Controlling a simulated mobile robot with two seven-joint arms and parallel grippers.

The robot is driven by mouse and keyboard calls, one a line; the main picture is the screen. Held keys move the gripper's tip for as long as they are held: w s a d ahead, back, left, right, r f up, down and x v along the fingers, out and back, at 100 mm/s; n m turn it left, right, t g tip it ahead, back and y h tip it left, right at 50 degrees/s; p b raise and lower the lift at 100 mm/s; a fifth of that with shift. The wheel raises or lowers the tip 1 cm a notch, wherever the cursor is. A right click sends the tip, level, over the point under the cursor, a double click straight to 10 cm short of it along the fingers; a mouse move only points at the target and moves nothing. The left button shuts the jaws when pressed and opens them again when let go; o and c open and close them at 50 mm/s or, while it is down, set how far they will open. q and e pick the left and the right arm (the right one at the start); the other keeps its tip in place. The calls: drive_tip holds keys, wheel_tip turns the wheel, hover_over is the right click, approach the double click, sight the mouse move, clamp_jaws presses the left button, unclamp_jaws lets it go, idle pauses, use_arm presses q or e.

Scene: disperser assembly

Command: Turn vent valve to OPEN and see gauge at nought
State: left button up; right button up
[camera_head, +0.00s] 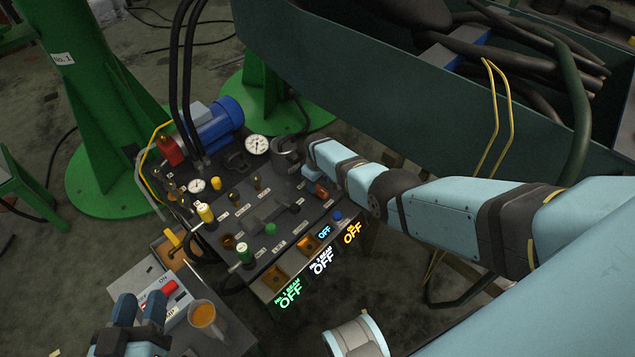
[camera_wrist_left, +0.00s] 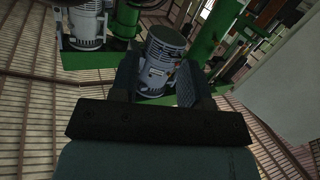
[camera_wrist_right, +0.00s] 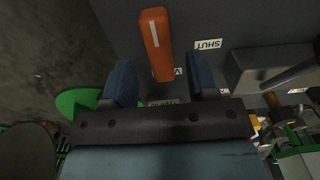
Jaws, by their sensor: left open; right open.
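The orange valve handle (camera_wrist_right: 157,45) shows in the right wrist view, with a "SHUT" label (camera_wrist_right: 208,44) to its right. Its near end appears between the fingers of my open right gripper (camera_wrist_right: 160,80); I cannot tell whether they touch it. Another label near the handle is partly hidden. In the head view my right gripper (camera_head: 308,160) is at the panel's far right, by an orange-brown part (camera_head: 321,189). A large white gauge (camera_head: 257,145) and a small gauge (camera_head: 198,185) face up; their needles are too small to read. My left gripper (camera_head: 138,308) is open and empty at lower left.
The dark control panel (camera_head: 262,215) carries several valves and knobs, with lit "OFF" displays (camera_head: 322,262) along its front. A mug (camera_head: 203,315) and a red-handled switch box (camera_head: 165,292) stand near my left gripper. A blue motor (camera_head: 218,122) and green stands lie behind.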

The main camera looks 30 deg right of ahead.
sight(318, 187)
wheel_tip(318, 187, up, 6)
drive_tip(key=p, duration=0.3)
drive_tip(key=shift+p, duration=0.3)
use_arm(q)
drive_tip(key=s+a+f+g+y+p, duration=0.2)
drive_tip(key=a+f+g, duration=0.1)
drive_tip(key=f, duration=0.2)
drive_tip(key=shift+s+a+f+g+y+p, duration=0.3)
drive_tip(key=shift+a+f+g+y+p, duration=0.05)
drive_tip(key=shift+g+y+p, duration=0.05)
use_arm(e)
drive_tip(key=shift+r, duration=2.7)
